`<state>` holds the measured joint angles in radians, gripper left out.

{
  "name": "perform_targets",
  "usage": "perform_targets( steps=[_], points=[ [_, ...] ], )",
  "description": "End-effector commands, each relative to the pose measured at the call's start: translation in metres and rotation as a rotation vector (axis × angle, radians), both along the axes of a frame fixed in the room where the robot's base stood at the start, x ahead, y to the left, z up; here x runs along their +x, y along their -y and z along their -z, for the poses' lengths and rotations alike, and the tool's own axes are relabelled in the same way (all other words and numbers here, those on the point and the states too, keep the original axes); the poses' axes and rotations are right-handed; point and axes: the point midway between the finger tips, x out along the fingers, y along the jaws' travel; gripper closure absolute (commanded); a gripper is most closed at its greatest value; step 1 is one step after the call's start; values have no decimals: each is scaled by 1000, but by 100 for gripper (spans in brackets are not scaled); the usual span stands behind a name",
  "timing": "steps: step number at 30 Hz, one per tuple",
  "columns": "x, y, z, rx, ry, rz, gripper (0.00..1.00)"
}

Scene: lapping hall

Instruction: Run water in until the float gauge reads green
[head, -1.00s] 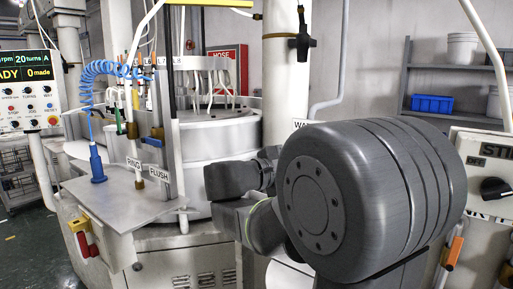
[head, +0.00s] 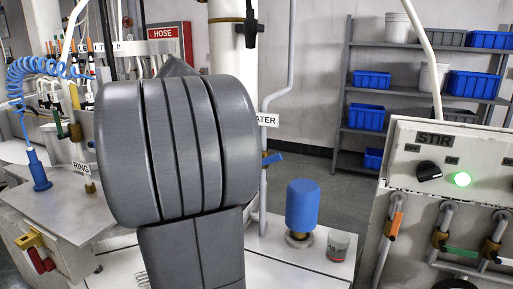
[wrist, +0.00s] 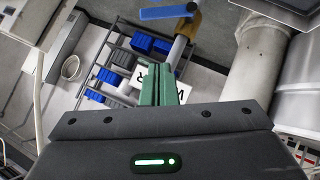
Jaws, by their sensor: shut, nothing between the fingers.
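The water tap has a blue lever (head: 272,158) beside a pale vertical pipe, under a sign reading "ATER" (head: 267,119), its first letter hidden by my arm. In the wrist view the blue lever (wrist: 168,12) and its brass body (wrist: 188,22) are at the top, beyond my fingertips. My gripper (wrist: 163,72) has green fingers shut together and empty, apart from the lever. The fingers partly cover the sign in that view. In the head view my arm hides the gripper. I cannot make out a float gauge or its reading.
A blue cylinder (head: 302,205) on a metal base and a small can (head: 338,246) stand right of my arm. The STIR panel (head: 435,155) shows a lit green lamp above several valves. Shelves (head: 345,130) with bins stand behind. A blue coiled hose (head: 40,75) hangs left.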

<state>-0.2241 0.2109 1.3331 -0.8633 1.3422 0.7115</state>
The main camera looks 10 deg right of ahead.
Motion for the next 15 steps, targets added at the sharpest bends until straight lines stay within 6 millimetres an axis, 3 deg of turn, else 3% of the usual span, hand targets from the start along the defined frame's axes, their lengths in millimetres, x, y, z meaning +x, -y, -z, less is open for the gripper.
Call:
perform_targets(
  steps=[10, 15],
  points=[
    [30, 51, 47, -3, -6, 2, 100],
    [22, 59, 68, -3, -4, -1, 100]
  ],
)
